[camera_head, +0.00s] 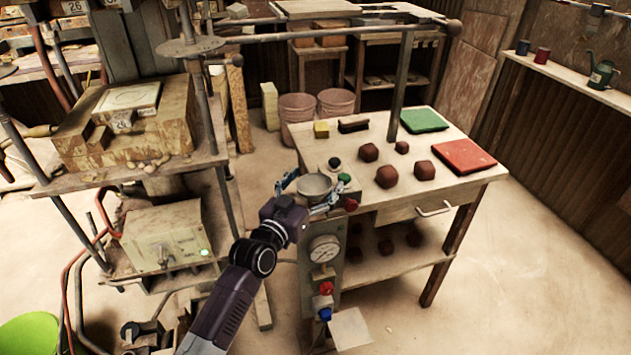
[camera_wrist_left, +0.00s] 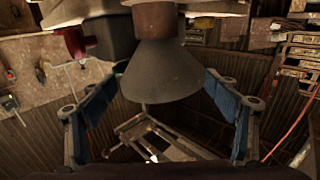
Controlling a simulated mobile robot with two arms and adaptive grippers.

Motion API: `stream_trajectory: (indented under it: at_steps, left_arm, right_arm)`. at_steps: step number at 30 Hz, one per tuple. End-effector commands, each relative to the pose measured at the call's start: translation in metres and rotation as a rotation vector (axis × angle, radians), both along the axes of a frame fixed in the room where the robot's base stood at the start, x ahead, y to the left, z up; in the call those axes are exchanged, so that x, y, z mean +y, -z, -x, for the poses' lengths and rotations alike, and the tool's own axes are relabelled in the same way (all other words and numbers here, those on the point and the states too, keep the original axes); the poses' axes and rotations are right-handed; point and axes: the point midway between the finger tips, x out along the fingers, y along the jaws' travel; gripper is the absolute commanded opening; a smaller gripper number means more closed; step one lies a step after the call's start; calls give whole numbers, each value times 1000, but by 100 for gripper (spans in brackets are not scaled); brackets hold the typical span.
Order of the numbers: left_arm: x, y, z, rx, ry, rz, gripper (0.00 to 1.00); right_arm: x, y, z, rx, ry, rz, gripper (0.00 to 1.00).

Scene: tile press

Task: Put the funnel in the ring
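The funnel (camera_head: 314,186) is a grey cone with its wide mouth up, at the left front corner of the work table in the head view. In the upside-down left wrist view, the funnel (camera_wrist_left: 162,75) has its narrow end against a brown collar (camera_wrist_left: 155,19). I cannot tell whether this collar is the ring; no ring shows clearly in the head view. My left gripper (camera_head: 312,195) is around the funnel, one teal finger on each side. Its fingers are spread in the wrist view (camera_wrist_left: 165,78), with a small gap seemingly left beside the cone. My right gripper is out of view.
A green button (camera_head: 344,178) and a red button (camera_head: 351,205) sit close beside the gripper. A gauge (camera_head: 324,249) is on the panel below. Several brown lumps (camera_head: 387,176), a green tile (camera_head: 423,120) and a red tile (camera_head: 463,156) lie on the table. A press stands left.

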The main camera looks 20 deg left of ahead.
Motion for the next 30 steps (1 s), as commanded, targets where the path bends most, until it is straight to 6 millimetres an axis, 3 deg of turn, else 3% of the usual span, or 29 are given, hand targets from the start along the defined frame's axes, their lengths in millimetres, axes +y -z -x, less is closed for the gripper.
stream_trajectory:
  at_steps: [8, 13, 30]
  left_arm:
    - [0, 0, 0, 1, 0, 0, 84]
    - [2, 2, 10, 3, 0, -1, 84]
    - [20, 1, 105, 1, 0, -1, 84]
  right_arm:
    - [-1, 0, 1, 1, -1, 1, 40]
    - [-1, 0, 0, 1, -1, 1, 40]
    - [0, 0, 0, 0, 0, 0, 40]
